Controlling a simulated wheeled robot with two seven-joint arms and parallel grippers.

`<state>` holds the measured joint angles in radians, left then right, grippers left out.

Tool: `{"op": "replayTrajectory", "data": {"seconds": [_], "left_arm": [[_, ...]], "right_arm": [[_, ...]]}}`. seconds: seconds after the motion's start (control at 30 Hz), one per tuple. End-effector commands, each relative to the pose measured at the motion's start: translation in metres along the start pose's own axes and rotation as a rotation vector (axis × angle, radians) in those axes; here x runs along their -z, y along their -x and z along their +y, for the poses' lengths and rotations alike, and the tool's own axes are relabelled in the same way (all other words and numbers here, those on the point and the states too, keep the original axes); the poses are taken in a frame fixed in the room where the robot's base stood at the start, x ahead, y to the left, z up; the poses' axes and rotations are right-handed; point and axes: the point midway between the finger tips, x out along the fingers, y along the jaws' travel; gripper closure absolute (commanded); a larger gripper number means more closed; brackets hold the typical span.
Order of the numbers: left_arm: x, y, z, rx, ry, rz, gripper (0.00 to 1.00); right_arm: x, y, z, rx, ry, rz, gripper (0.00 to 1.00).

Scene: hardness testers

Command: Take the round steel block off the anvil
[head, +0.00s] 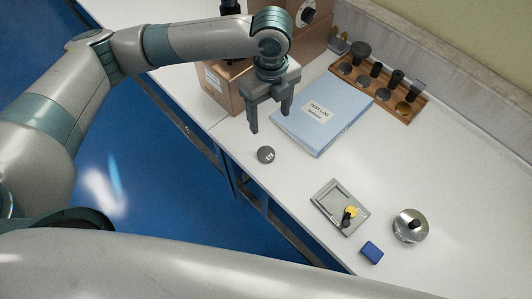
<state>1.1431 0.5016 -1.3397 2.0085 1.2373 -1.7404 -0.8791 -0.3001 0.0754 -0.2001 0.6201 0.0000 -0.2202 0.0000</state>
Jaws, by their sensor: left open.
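A dark grey round block (266,155) with a small pale mark on top lies flat on the white worktop, near its left edge. I cannot tell for sure that it is the task's steel block. My left gripper (269,122) points down above and behind it, fingers apart, with nothing seen between them. The brown hardness tester (222,83) stands behind my left gripper and arm, which cover much of it. I cannot make out its anvil. My right gripper is out of view.
A blue log book (322,113) lies right of the gripper. A wooden rack (405,114) holds several dark pieces at the back. A grey-green tray (326,191), a blue block (371,252) and a silver round piece with a black knob (404,232) are at front right.

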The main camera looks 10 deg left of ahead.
Motion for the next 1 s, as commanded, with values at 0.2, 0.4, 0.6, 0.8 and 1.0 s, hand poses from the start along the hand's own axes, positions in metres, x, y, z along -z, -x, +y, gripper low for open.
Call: {"op": "replayTrajectory", "data": {"seconds": [0.2,0.4,0.6,0.8,1.0], "left_arm": [[0.0,-0.003,0.0,0.0,0.001,0.0,0.35],[0.001,-0.023,0.001,-0.003,0.003,0.002,0.35],[0.001,-0.057,0.001,-0.003,0.003,0.003,0.35],[0.001,-0.092,0.001,-0.002,0.003,0.002,0.35],[0.0,-0.117,0.001,0.0,0.002,0.001,0.35]], "right_arm": [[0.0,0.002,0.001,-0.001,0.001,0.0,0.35],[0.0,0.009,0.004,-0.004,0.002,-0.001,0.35],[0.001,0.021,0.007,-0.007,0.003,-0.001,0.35],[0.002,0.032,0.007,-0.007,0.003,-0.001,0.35],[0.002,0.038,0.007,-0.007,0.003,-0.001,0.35]]}}
